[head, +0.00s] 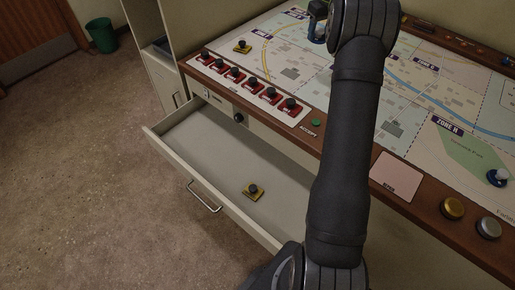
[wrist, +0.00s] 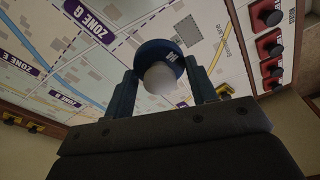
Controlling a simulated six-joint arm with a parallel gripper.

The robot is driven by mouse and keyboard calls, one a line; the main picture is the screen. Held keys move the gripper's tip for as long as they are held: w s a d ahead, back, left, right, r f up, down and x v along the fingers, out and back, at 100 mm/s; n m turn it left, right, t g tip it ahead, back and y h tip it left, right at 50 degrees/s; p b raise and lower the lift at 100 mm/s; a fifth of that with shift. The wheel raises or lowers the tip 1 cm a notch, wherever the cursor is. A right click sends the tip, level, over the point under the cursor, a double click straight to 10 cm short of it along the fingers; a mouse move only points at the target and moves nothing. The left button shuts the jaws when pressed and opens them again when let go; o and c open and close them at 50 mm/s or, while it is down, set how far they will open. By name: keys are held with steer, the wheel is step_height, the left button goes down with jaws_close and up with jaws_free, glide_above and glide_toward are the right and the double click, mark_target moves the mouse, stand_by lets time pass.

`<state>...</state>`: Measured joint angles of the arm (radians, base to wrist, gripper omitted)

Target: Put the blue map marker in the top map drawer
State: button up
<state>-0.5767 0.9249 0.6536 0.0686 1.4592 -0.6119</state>
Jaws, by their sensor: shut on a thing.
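My gripper (wrist: 162,72) is shut on a blue marker with a pale round knob (wrist: 160,76), which sits between its two blue fingers in the wrist view. An open drawer (head: 205,140) is pulled out under the console's front edge at the left. A yellow marker with a dark knob (head: 253,190) lies in it. The drawer's right part is hidden behind my arm.
The map board (head: 285,52) carries another yellow marker (head: 242,46) and a white-and-blue piece (head: 497,178). Red buttons (head: 252,84) line its left front edge. Gold (head: 452,208) and silver (head: 488,227) knobs stand at the right. Most of the drawer floor is bare.

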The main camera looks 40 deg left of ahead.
steer(key=s+a+n, duration=0.3)
steer(key=s+a, duration=1.3)
steer(key=s, duration=0.2)
steer(key=n, duration=0.4)
glide_above(199, 146)
steer(key=shift+g, duration=0.4)
steer(key=shift+d+f, duration=0.2)
steer(key=shift+f, duration=10.6)
steer(key=shift+d+f, duration=0.2)
steer(key=shift+f, duration=10.6)
steer(key=o, duration=0.5)
steer(key=shift+f, duration=0.15)
steer(key=o, duration=0.5)
